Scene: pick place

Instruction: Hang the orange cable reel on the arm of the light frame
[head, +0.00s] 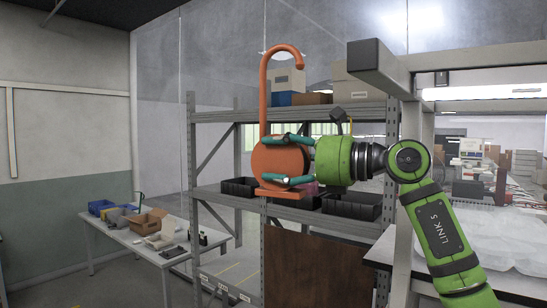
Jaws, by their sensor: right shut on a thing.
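The orange cable reel (280,160) is in the middle of the head view, with a tall orange stem that bends into a hook at the top and a flat foot below. My right gripper (266,162) is shut on the reel's round body from the right, with teal fingers above and below it. The reel hangs upright in the air. The light frame (415,130) stands at the right. Its grey arm (378,66) ends to the right of the hook, at about the hook tip's height in the picture, and a gap shows between them. My left gripper is out of view.
A grey shelf rack (212,115) with black bins (352,205) and boxes (350,91) stands behind the reel. A white table (135,240) with small boxes and items is at the lower left. Clear wrapped goods (490,238) lie at the lower right.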

